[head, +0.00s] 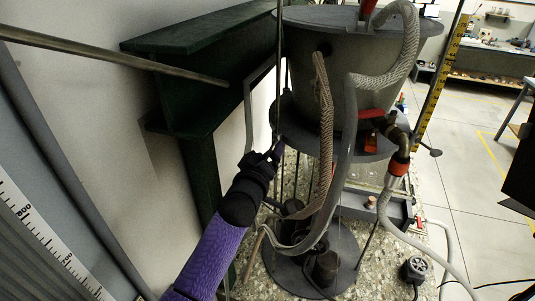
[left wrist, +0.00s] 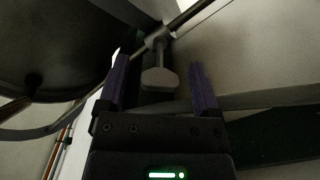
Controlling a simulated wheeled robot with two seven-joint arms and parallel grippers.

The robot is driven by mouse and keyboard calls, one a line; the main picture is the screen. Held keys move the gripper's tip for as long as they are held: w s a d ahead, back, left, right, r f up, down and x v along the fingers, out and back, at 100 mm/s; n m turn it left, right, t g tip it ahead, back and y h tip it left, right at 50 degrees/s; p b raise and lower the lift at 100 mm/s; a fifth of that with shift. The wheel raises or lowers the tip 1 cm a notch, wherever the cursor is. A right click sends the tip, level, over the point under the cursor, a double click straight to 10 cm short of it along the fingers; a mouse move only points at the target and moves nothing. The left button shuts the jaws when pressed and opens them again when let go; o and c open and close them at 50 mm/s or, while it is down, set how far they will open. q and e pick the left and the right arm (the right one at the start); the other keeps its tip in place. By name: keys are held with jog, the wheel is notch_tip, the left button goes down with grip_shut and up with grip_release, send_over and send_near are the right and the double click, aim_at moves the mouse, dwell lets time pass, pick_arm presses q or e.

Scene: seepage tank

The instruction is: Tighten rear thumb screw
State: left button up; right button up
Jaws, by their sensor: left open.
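My left gripper (head: 275,152) reaches in from the left, beside the lower dark disc (head: 310,128) of the grey seepage tank (head: 355,65). It is open and empty. In the left wrist view, the purple fingers of my left gripper (left wrist: 159,70) stand apart, one on each side of a dark thumb screw (left wrist: 159,78). The screw is too small to make out in the head view. My right gripper is out of view.
A green steel beam (head: 205,40) and the wall stand behind and left of the tank. Braided hoses (head: 326,120) and a grey hose (head: 345,150) hang close to the right of my gripper. A yellow scale (head: 440,80) stands farther right.

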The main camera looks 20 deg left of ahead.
pick_arm(q)
grip_shut()
jog(key=shift+m, duration=0.4)
jog(key=m, duration=0.3)
jog(key=shift+p, duration=0.35)
jog(key=shift+m, duration=2.2)
grip_release()
